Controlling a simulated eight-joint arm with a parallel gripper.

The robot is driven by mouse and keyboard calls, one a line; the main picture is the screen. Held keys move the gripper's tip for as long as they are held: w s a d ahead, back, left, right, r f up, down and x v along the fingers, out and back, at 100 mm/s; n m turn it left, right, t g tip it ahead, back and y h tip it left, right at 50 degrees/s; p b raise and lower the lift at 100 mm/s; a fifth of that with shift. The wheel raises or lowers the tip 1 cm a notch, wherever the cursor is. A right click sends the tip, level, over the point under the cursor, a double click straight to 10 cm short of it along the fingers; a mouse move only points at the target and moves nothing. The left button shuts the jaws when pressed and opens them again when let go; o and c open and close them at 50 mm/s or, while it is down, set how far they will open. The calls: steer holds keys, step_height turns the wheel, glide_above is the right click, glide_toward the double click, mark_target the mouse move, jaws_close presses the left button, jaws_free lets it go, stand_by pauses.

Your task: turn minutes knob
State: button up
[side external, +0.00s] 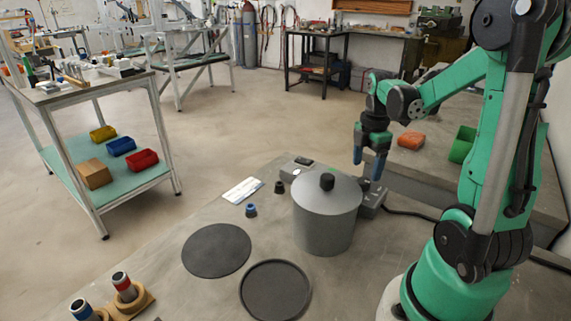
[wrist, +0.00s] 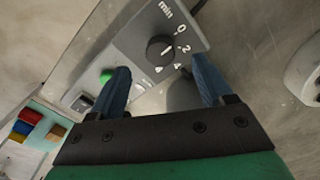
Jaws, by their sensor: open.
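The minutes knob (wrist: 160,49) is a round black dial on a grey box (wrist: 133,20), beside the printed "min", 0, 2 and 4 marks. A light mark shows on the dial. In the wrist view my gripper (wrist: 160,66) is open and empty, its blue fingers pointing towards the box, one on each side of the knob in the picture. I cannot tell the remaining gap. In the side external view my gripper (side external: 367,168) points down over the grey box (side external: 371,211), just behind the pot. The knob is hidden there.
A lidded grey pot (side external: 325,222) stands in front of the box. A green button (wrist: 106,76) is beside the knob. A black disc (side external: 216,250), a round dark tray (side external: 275,291) and small weights (side external: 251,211) are on the table.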

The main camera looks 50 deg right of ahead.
mark_target(364, 180)
steer(key=shift+f, duration=1.85)
steer(key=shift+c, duration=0.2)
jaws_close()
